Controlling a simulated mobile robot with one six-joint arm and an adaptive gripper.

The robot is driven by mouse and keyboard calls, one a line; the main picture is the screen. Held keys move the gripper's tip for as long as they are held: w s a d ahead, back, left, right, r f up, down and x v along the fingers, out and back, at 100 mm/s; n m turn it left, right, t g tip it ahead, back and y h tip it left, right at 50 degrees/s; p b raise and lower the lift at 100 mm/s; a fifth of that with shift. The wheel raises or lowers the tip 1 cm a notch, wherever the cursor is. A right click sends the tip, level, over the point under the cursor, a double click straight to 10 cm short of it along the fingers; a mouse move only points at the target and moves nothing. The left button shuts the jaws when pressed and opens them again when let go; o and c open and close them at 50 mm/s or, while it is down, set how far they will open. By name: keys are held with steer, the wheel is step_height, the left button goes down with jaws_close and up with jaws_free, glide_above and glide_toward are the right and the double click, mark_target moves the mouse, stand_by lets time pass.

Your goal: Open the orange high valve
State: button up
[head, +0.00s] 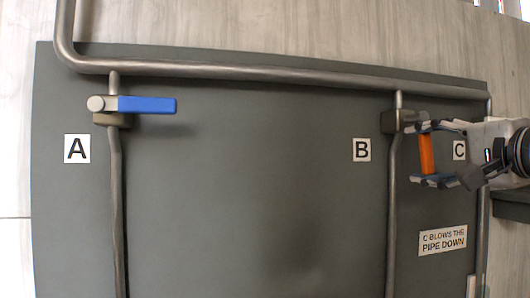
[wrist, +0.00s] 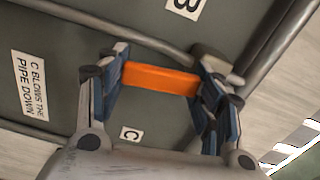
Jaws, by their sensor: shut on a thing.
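The orange valve handle (head: 427,154) is at the upper right of the panel in the head view, beside label B. It hangs down from its grey valve body (head: 402,121) on a vertical pipe. My gripper (head: 433,154) comes in from the right and is shut on the orange handle, with one finger at its upper end and one at its lower end. In the wrist view the orange handle (wrist: 160,78) spans the space between the blue-padded fingers of my gripper (wrist: 165,85). Part of the valve body is hidden behind the fingers.
A blue-handled valve (head: 147,105) sits at the left by label A (head: 76,149), its handle level. A grey pipe (head: 250,75) runs along the panel's top. A sign (head: 443,240) reads "C blows the pipe down". The panel's middle (head: 250,180) is clear.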

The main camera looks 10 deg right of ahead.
steer(key=shift+a+m, duration=0.45)
steer(key=shift+m, duration=0.35)
steer(key=o, duration=1.5)
